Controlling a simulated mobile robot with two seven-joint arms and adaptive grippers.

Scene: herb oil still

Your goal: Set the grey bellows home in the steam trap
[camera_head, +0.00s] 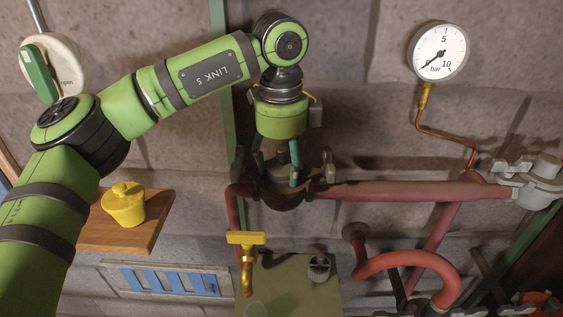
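My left gripper (280,178) reaches down from above, its fingers pointing into the open dark steam trap (284,199) on the red pipe. A grey piece, apparently the grey bellows (283,153), sits between the two teal fingers, and they appear shut on it. Its lower end is at the mouth of the trap and partly hidden by the fingers and the trap's rim. I cannot tell whether it touches the seat inside. Upright clamp bolts stand beside the mouth. My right gripper is not in view.
A yellow lidded pot (125,204) stands on a wooden shelf (110,234) at left. A brass tap (247,257) and a greenish box top (298,286) with a small grey object (319,268) lie below the trap. Red pipes and a pressure gauge (438,51) are at right.

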